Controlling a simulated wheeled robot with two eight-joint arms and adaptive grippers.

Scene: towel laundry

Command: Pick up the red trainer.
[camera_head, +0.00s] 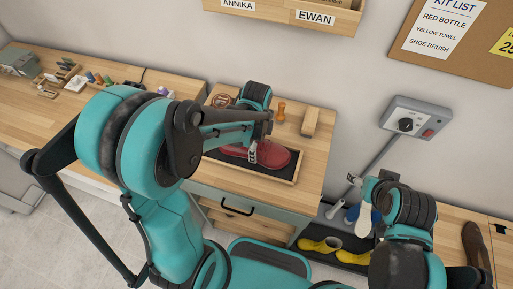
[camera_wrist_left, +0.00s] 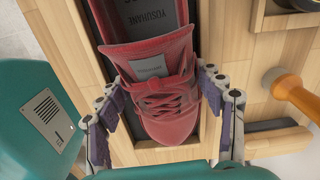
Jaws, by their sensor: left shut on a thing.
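The red trainer (camera_head: 276,158) is in or just above a shallow dark-lined wooden tray (camera_head: 264,173) on the wooden cabinet top. In the left wrist view the trainer (camera_wrist_left: 150,58) shows its laces, tongue and open collar. My left gripper (camera_head: 252,151) is shut on the trainer. In the left wrist view its fingers (camera_wrist_left: 163,90) press on both sides of the laced part. I cannot tell whether the sole is clear of the tray. My right gripper (camera_head: 355,183) is small and partly hidden, away at the right; its jaws cannot be made out.
A brush (camera_head: 310,122) and an orange-brown wooden-handled tool (camera_head: 281,111) stand behind the tray. Yellow shoes (camera_head: 320,245) and a blue-and-white shoe (camera_head: 362,216) are lower right. A brown shoe (camera_head: 476,245) is far right. A wall box (camera_head: 415,117) is above.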

